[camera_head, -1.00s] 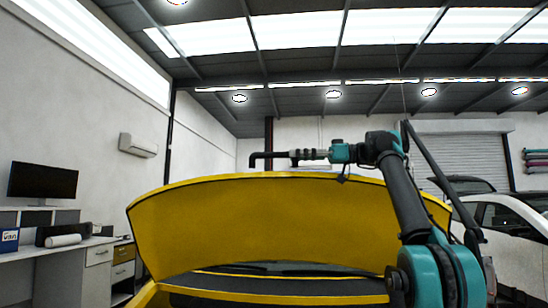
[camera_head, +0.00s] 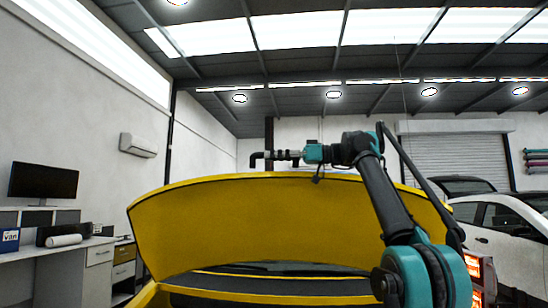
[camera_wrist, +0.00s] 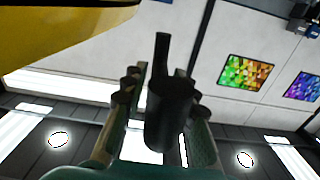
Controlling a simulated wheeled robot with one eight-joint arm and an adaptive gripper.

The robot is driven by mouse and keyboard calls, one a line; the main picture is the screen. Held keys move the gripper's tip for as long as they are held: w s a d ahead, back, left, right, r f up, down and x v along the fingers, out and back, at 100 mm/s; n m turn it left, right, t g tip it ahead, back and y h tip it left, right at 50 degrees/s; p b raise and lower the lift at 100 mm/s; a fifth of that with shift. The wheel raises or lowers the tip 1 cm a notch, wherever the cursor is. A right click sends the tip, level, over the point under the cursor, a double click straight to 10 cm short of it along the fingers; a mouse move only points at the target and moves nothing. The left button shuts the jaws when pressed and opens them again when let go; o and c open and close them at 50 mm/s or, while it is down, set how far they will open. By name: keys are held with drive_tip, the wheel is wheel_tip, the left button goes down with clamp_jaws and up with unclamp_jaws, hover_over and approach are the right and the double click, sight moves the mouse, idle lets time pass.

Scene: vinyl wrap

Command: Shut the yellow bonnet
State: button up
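The yellow bonnet (camera_head: 270,222) stands raised in the middle of the head view, its broad panel facing me. My gripper (camera_head: 266,155) is just above the bonnet's top edge in this view and points left. A narrow gap shows between them; their depth relation is unclear. In the wrist view the fingers of my gripper (camera_wrist: 156,70) are apart. A dark cylinder with a thin stem (camera_wrist: 170,112) shows between them; I cannot tell whether they touch it. A yellow body panel (camera_wrist: 55,30) fills the top left corner there, clear of the fingers.
A desk (camera_head: 97,270) with a monitor (camera_head: 43,181) stands at the left. A white car (camera_head: 510,228) is at the right. Air above the bonnet is mostly free.

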clamp_jaws()
drive_tip(key=shift+s, duration=0.1)
